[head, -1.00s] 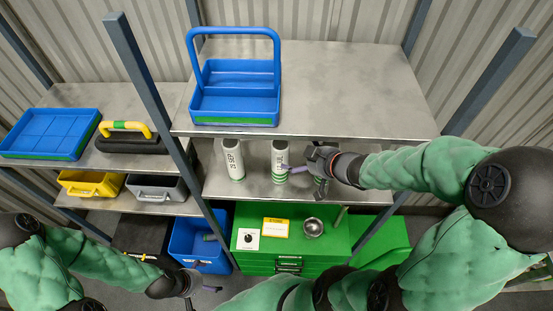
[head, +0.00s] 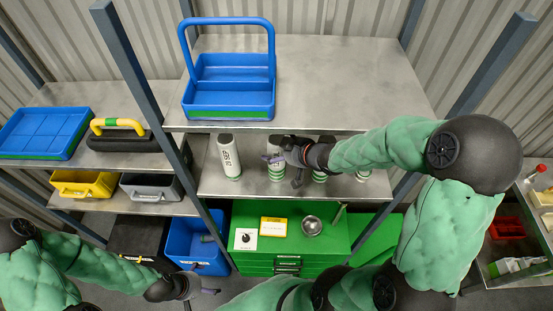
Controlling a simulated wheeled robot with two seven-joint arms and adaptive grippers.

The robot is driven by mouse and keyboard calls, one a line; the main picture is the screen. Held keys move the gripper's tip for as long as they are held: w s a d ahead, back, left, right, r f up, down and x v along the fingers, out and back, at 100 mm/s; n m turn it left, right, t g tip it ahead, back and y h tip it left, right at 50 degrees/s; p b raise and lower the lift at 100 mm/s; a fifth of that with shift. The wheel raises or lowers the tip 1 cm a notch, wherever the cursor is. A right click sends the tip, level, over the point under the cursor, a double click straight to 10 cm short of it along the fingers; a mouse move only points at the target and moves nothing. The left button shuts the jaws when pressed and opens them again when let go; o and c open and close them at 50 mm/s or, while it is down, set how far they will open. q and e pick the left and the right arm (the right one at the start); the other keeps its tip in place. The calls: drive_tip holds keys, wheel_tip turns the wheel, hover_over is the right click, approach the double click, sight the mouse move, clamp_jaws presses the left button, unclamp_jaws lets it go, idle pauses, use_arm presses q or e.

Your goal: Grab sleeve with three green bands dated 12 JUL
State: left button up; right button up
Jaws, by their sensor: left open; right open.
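Several white sleeves with green bands near the bottom stand upright on the middle shelf. The leftmost sleeve (head: 229,155) shows dark lettering ending in SEP. A second sleeve (head: 276,174) is partly covered by my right gripper (head: 283,170), which is open with its fingers at or just in front of it; I cannot tell whether they touch. A third sleeve (head: 319,177) and a fourth sleeve (head: 363,176) show only their banded bottoms below my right arm. Band counts and other dates are not readable. My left gripper (head: 206,290) is open and empty at lower left.
A blue caddy (head: 229,113) stands on the upper shelf (head: 340,85), whose front edge overhangs the sleeves. Blue bin (head: 180,245) and yellow bin (head: 82,186) lie left. Uprights (head: 140,90) flank the shelf.

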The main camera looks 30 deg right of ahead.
drive_tip(key=c, duration=1.6)
drive_tip(key=shift+c, duration=0.4)
drive_tip(key=shift+r, duration=0.1)
